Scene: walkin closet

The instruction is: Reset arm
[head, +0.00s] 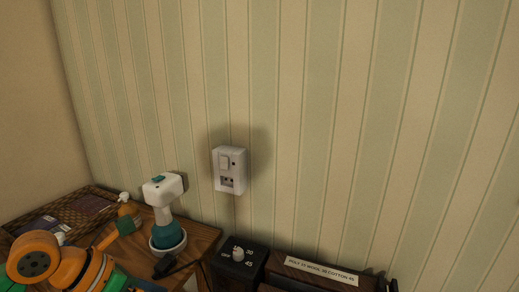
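Neither of my grippers can be made out in the head view. An orange and teal object (92,268) with a dark, round, holed face lies at the lower left, cut off by the bottom edge. I cannot tell for sure what it is. No object is seen held.
A wooden top (200,240) at the lower left bears a woven tray (22,222) and a white and teal device (165,215) standing upright. A black dial box (238,264) and a dark labelled box (318,272) stand to its right. A white switch plate (229,170) is on the striped wall.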

